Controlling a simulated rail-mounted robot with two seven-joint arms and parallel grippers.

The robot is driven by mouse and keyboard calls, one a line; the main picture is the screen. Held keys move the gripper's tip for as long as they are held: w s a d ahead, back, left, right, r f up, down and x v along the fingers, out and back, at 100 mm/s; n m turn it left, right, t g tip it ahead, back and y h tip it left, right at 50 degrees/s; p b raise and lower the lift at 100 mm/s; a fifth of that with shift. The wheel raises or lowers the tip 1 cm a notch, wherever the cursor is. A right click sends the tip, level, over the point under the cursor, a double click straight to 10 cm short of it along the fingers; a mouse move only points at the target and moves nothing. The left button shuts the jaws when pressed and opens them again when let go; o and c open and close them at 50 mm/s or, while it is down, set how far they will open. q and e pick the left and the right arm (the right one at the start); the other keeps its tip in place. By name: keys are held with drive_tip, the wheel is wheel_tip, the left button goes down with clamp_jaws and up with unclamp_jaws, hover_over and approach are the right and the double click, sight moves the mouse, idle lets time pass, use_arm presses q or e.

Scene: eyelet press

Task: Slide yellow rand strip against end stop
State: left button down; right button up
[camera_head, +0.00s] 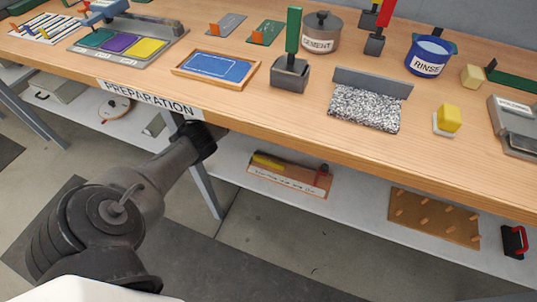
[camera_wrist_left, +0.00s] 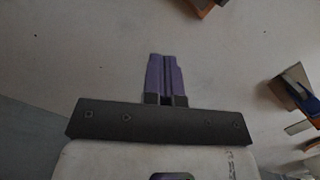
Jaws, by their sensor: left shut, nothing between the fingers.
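A yellow strip (camera_head: 267,161) lies along the back left of a wooden board (camera_head: 290,184) on the lower shelf, under the workbench. A dark red upright piece (camera_head: 322,171) stands at the board's right end; it may be the end stop. A gap shows between strip and piece. My left arm reaches under the bench edge in the head view, where its gripper is hidden. In the left wrist view my left gripper (camera_wrist_left: 165,78) has its purple fingers shut together, empty, over a pale surface. The strip is not recognisable there. My right gripper is not in view.
The bench top's front edge (camera_head: 300,135) overhangs the pale shelf (camera_head: 225,150). A pegged board (camera_head: 433,217) lies farther right on the shelf. In the left wrist view, an orange-brown object (camera_wrist_left: 208,5) and a partly cut-off blue-and-brown object (camera_wrist_left: 294,88) lie at the right.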

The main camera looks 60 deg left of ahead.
sight(269, 161)
use_arm(q)
drive_tip(key=s+d+p, duration=0.1)
drive_tip(key=d+p, duration=0.1)
drive_tip(key=s+d+p, duration=0.1)
drive_tip(key=d, duration=0.1)
drive_tip(key=s+d+p, duration=0.1)
drive_tip(key=d+p, duration=0.1)
drive_tip(key=shift+s+d+r+p, duration=0.1)
drive_tip(key=shift+d+r+p, duration=0.2)
drive_tip(key=d, duration=0.1)
drive_tip(key=s+d+p, duration=0.1)
drive_tip(key=d, duration=0.2)
drive_tip(key=shift+s+f, duration=0.2)
drive_tip(key=shift+s, duration=0.2)
drive_tip(key=shift+w+f+b, duration=0.1)
drive_tip(key=shift+f+b, duration=0.5)
drive_tip(key=shift+b, duration=0.2)
drive_tip(key=shift+a+b, duration=0.15)
drive_tip(key=shift+b, duration=0.15)
drive_tip(key=shift+p, duration=0.4)
drive_tip(key=shift+w+f, duration=0.1)
drive_tip(key=shift+f, duration=0.2)
drive_tip(key=shift+a, duration=0.1)
